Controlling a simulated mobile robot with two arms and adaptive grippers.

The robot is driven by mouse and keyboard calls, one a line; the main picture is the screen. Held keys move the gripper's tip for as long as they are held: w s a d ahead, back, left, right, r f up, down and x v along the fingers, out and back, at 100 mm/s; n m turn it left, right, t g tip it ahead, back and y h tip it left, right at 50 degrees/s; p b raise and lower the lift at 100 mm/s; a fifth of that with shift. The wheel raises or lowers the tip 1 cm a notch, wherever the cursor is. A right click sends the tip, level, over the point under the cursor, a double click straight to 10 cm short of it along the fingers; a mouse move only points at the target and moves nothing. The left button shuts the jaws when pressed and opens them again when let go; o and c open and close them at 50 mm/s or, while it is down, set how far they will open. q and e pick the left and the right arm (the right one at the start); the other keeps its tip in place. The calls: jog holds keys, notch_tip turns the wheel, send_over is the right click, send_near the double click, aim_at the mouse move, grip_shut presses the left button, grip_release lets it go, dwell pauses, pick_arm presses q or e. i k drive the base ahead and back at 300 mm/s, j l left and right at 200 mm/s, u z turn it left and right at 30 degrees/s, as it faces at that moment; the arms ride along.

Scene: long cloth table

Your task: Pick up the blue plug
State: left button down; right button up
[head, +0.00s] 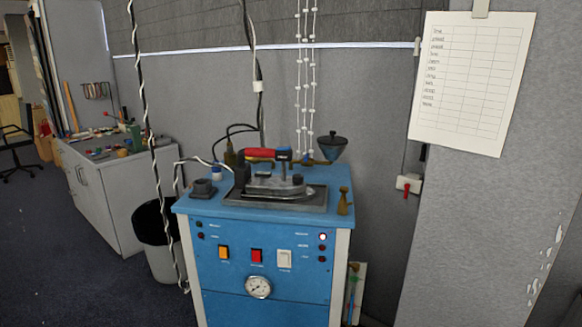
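No object in the head view can be clearly made out as a blue plug. A small blue-and-white piece (216,172) stands at the back left of a blue steam-iron cabinet (260,213). A small blue part (284,154) shows beside the red handle of the iron (272,186). Both are too small to identify. The iron rests on a dark tray on the cabinet top. Neither my left nor my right gripper is in view.
A grey bin (160,262) stands left of the cabinet. A white side counter (100,200) with small clutter is behind it. Cables hang above. A grey pillar (500,230) with a paper chart (470,80) blocks the right. Dark floor is open at lower left.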

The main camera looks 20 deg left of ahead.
aim_at(217, 176)
jog(key=i+j+z, duration=0.2)
jog(key=j, duration=0.85)
jog(key=j+z, duration=0.25)
jog(key=j, duration=0.75)
